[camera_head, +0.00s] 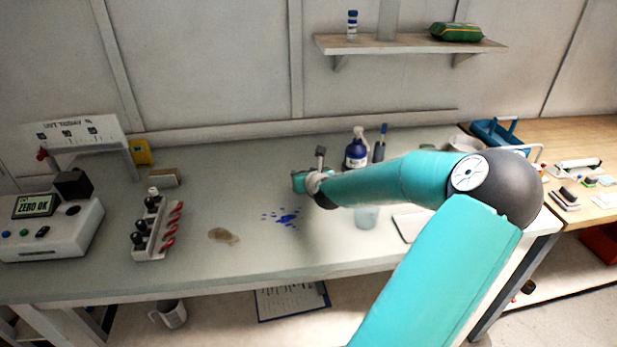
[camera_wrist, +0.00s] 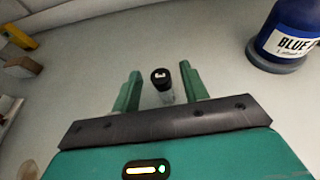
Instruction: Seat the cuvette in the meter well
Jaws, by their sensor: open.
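The meter (camera_head: 50,235) stands at the left end of the bench in the head view. Its display reads "ZERO OK", and a dark round well (camera_head: 73,210) shows on its top, in front of a black block (camera_head: 74,184). In the wrist view, a clear cuvette with a black cap (camera_wrist: 162,84) appears upright between the two green fingers of my gripper (camera_wrist: 160,72). The fingers are open, with a gap on each side of it. In the head view my gripper (camera_head: 299,182) is over the middle of the bench; I cannot make out the cuvette there.
A rack with black-capped vials (camera_head: 152,232) and red items stands right of the meter. A blue bottle (camera_head: 357,150) is behind my arm and appears right of my gripper in the wrist view (camera_wrist: 285,40). Blue spots (camera_head: 287,217) and a brown stain (camera_head: 223,236) mark the bench.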

